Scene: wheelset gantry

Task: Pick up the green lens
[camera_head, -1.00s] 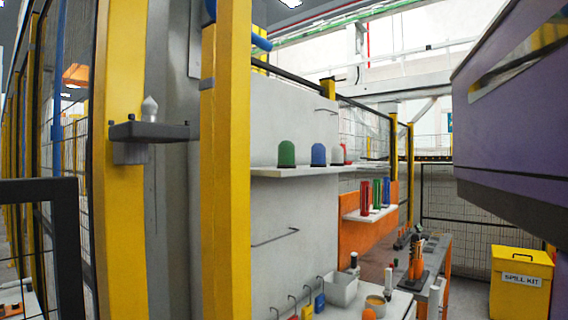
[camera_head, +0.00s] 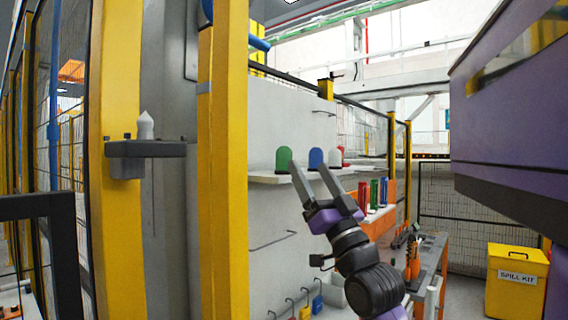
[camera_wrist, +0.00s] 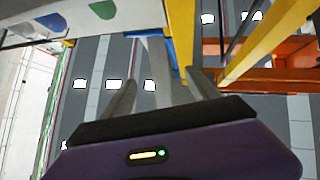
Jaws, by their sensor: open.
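The green lens (camera_head: 283,159) is a dome standing upright at the left end of a white shelf (camera_head: 262,178). My gripper (camera_head: 309,171) is open and empty. In the head view its fingertips point up at the shelf, the left one just below and right of the green lens. I see no contact with the lens; the depth between them is hard to tell.
A blue lens (camera_head: 316,158), a white lens (camera_head: 335,157) and a partly hidden red one stand to the right on the shelf. A yellow post (camera_head: 225,150) rises left of the shelf. Coloured cylinders (camera_head: 374,191) stand on an orange-backed lower shelf. A purple body (camera_head: 510,130) fills the right.

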